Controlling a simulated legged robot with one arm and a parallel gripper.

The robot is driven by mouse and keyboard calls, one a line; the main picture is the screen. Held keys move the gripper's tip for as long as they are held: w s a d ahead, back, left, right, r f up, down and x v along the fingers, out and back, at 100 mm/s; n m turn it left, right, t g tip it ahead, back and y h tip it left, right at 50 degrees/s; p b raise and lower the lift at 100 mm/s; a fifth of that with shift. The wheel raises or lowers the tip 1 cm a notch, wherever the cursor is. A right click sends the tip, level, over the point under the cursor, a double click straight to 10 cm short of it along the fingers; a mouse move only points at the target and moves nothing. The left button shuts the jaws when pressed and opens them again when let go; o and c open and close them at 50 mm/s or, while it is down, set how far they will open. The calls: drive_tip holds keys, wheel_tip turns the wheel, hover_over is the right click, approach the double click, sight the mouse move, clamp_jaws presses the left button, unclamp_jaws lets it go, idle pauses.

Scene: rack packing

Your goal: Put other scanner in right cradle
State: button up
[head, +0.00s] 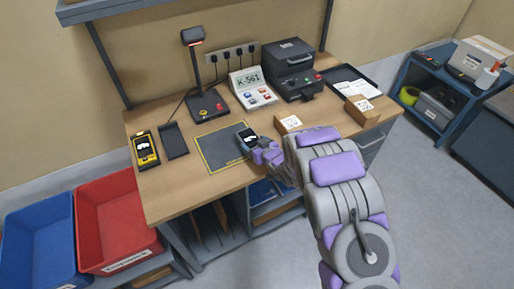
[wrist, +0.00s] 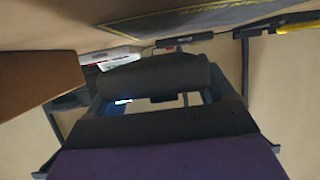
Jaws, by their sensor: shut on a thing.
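My gripper (head: 258,150) is shut on a dark handheld scanner (head: 247,139) with a lit screen, at the right edge of the dark mat. In the wrist view the scanner's dark body (wrist: 155,76) lies across my gripper (wrist: 155,98). I cannot tell whether the scanner touches the mat. The right cradle (head: 174,141) is a dark, empty tray left of the mat. Beside it on the left, a yellow and black scanner (head: 147,152) sits in the left cradle, whose body is mostly hidden under it.
The dark, yellow-edged mat (head: 212,163) lies between my gripper and the right cradle. A lamp-like stand (head: 207,108), a keypad display (head: 251,91) and a dark machine (head: 293,75) stand behind. A small cardboard box (head: 288,125) is close to my gripper on the right.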

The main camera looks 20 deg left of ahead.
drive_tip(key=shift+w+a+f+b, duration=0.15)
drive_tip(key=shift+w+a+f, duration=0.2)
drive_tip(key=shift+f, duration=0.2)
drive_tip(key=shift+w+a+f+b, duration=0.15)
drive_tip(key=shift+w+a+f, duration=0.2)
drive_tip(key=shift+f, duration=0.15)
drive_tip(key=shift+d+f, duration=0.8)
drive_tip(key=shift+d, duration=0.15)
drive_tip(key=shift+s+a+r, duration=0.1)
drive_tip(key=shift+a, duration=0.15)
drive_tip(key=o, duration=1)
drive_tip(key=shift+a, duration=0.4)
drive_tip(key=shift+c, duration=0.2)
drive_tip(key=shift+o, duration=0.7)
drive_tip(key=shift+f, duration=0.2)
drive_tip(key=shift+d, duration=0.15)
drive_tip(key=shift+d, duration=0.1)
